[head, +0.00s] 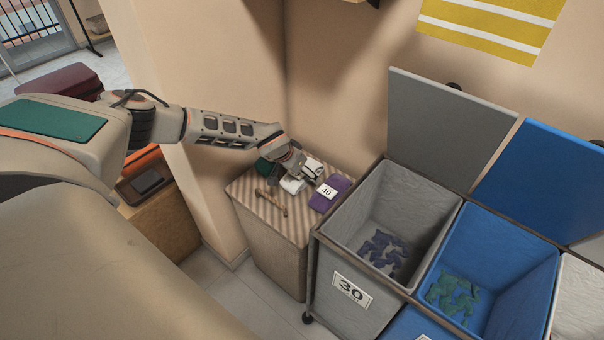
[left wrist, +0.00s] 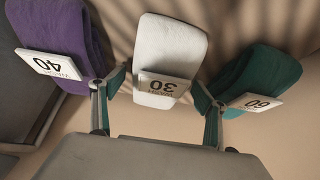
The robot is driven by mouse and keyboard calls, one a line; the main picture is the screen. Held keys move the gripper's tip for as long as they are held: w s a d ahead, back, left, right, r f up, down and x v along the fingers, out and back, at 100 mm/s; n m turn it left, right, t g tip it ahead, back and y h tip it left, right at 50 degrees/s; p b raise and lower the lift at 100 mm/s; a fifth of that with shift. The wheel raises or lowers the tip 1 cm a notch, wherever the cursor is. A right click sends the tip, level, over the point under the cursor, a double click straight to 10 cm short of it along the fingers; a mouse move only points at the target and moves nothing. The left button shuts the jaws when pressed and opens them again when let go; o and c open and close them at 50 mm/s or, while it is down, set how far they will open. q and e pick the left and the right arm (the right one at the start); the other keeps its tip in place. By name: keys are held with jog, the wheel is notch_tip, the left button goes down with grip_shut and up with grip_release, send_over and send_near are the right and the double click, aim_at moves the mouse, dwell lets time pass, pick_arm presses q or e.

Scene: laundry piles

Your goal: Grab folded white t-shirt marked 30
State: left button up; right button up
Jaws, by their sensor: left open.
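The folded white t-shirt with a 30 tag (left wrist: 171,50) lies on the cabinet top, in the middle of the left wrist view. It shows partly in the head view (head: 292,186), with my arm's end over it. My left gripper (left wrist: 158,92) is open, one finger on each side of the white shirt's near, tagged end. I cannot tell whether the fingers touch it. In the head view the left gripper (head: 306,175) is low over the cabinet. My right gripper is in neither view.
A folded purple garment tagged 40 (left wrist: 55,25) and a green one tagged 60 (left wrist: 262,80) lie close on either side. The striped-looking cabinet top (head: 262,208) holds them. A grey bin labelled 30 (head: 357,300) and a blue bin (head: 520,290) stand right.

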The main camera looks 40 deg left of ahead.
pick_arm(q)
jog(key=c, duration=1.3)
